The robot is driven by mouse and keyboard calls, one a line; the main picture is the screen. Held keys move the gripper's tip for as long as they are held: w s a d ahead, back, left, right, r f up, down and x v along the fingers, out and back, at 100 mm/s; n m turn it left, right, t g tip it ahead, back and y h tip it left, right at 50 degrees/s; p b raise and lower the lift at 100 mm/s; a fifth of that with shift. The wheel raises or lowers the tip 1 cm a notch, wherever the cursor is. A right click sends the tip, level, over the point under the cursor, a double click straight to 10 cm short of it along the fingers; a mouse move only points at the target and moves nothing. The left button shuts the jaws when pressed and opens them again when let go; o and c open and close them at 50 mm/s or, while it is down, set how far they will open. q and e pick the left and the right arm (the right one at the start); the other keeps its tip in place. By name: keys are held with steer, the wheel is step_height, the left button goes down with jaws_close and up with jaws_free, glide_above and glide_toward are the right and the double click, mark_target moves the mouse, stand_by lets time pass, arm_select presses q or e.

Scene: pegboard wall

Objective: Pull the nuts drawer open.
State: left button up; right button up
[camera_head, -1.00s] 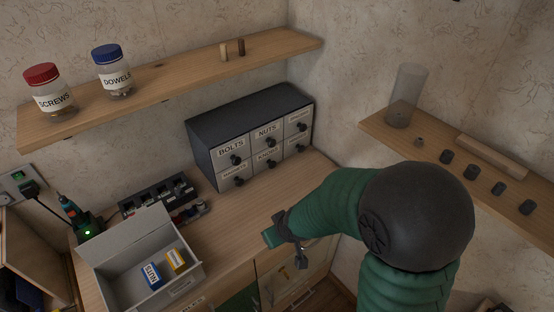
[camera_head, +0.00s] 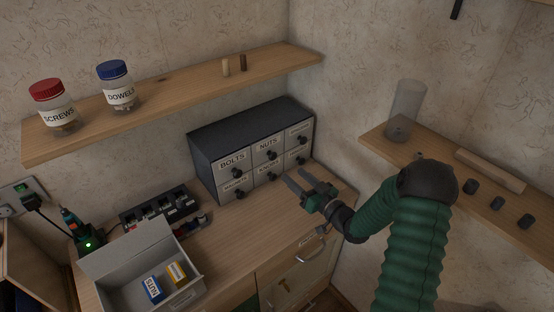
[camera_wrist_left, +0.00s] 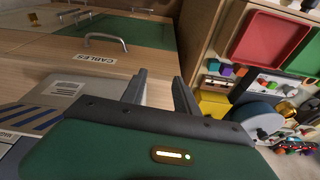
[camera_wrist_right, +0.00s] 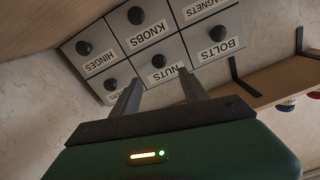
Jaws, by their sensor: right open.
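The nuts drawer (camera_head: 266,148) is the top middle drawer of a dark cabinet with pale, labelled drawer fronts, and it looks shut. Its round black knob (camera_head: 271,155) shows in the head view, and the knob is also in the right wrist view (camera_wrist_right: 158,61), upside down. My right gripper (camera_head: 296,174) is open and empty, a short way in front of the cabinet's lower right side. In the right wrist view, the nuts knob lies between its fingers (camera_wrist_right: 158,82), apart from them. My left gripper (camera_wrist_left: 158,80) is open and empty, seen only in the left wrist view.
Knobs of neighbouring drawers stick out close by, such as the bolts knob (camera_head: 236,173). A wooden shelf (camera_head: 190,95) with jars runs above the cabinet. A grey open box (camera_head: 115,262) stands at the front left. The worktop (camera_head: 235,238) before the cabinet is mostly clear.

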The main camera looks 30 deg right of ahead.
mark_target(275, 157)
steer(key=w, duration=1)
steer(key=shift+w+a+f+p, duration=0.1)
steer(key=shift+w+a+p, duration=0.05)
steer(key=shift+w+p, duration=0.15)
steer(key=shift+s+a, duration=0.1)
steer(key=shift+c, duration=0.7)
jaws_close()
